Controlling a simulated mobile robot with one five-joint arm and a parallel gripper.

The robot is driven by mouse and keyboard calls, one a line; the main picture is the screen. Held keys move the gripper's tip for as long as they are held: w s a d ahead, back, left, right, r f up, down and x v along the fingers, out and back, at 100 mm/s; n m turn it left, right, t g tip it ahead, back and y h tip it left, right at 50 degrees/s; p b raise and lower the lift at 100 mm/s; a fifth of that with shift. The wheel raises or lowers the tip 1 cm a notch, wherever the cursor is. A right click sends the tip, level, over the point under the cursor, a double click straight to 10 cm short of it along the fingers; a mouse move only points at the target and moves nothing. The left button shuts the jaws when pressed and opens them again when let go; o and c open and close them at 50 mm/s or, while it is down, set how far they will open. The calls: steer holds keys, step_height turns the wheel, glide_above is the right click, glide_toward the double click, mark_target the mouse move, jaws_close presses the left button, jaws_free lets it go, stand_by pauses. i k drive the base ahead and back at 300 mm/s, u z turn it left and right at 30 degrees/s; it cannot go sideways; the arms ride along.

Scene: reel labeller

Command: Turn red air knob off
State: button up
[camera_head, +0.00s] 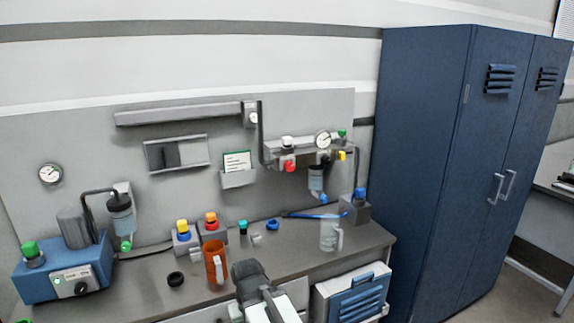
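A red knob (290,166) sits on the air fittings mounted on the grey back panel, below a white cap (287,143) and left of a round gauge (322,140). Its on or off position is too small to tell. My gripper (248,270) shows as a dark shape at the bottom middle, over the front of the bench. It is well below and to the left of the red knob and apart from it. Its fingers cannot be made out, and I see nothing held in it.
A filter bowl (316,180) hangs right of the knob. A tall blue cabinet (430,160) stands at the right.

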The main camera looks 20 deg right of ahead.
mark_target(289, 166)
steer(key=u, duration=1.8)
steer(key=k, duration=0.65)
steer(key=z, duration=1.1)
steer(key=i, duration=1)
steer(key=u, duration=0.05)
